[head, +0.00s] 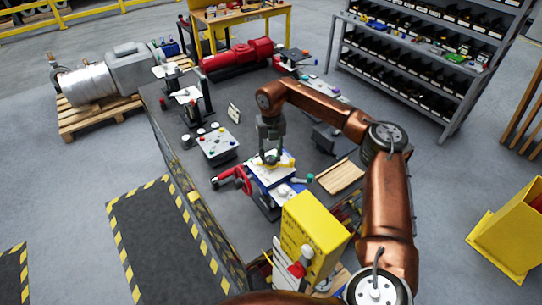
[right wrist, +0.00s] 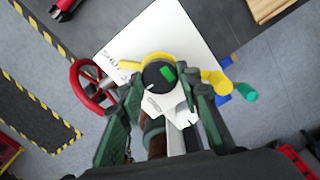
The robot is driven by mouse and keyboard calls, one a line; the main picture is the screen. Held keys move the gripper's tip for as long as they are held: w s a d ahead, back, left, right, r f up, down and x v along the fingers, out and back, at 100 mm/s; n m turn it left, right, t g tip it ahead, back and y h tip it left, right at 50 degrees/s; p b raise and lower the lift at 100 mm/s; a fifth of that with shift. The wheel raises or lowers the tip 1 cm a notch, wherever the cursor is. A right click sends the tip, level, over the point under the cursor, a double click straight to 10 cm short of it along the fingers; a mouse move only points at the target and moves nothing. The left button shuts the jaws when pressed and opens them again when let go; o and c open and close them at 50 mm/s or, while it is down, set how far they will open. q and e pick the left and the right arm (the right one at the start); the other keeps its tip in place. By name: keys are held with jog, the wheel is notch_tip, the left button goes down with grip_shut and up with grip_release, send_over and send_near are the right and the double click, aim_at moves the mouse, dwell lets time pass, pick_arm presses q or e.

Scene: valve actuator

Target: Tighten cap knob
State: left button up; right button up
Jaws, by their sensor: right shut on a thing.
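The cap knob (right wrist: 158,74) is a dark round knob with a green mark, seen from above in the right wrist view. It sits by a yellow valve body with a yellow lever (right wrist: 215,80) reaching right, over a white plate (right wrist: 187,32). My right gripper (head: 269,159) points down over this valve station in the head view. Its two fingers are on either side of the knob and shut on it. The fingers hide part of the knob in the head view. My left gripper is not in view.
A red handwheel (head: 234,179) stands left of the plate. A yellow box (head: 314,236) stands at the near side of the table (head: 222,225). A white panel with colored buttons (head: 217,144) lies to the left. A wooden board (head: 341,177) lies to the right.

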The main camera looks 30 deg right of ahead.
aim_at(271, 158)
jog(key=o, duration=1.2)
jog(key=shift+r, duration=0.1)
jog(key=shift+c, duration=0.2)
notch_tip(271, 158, up, 12)
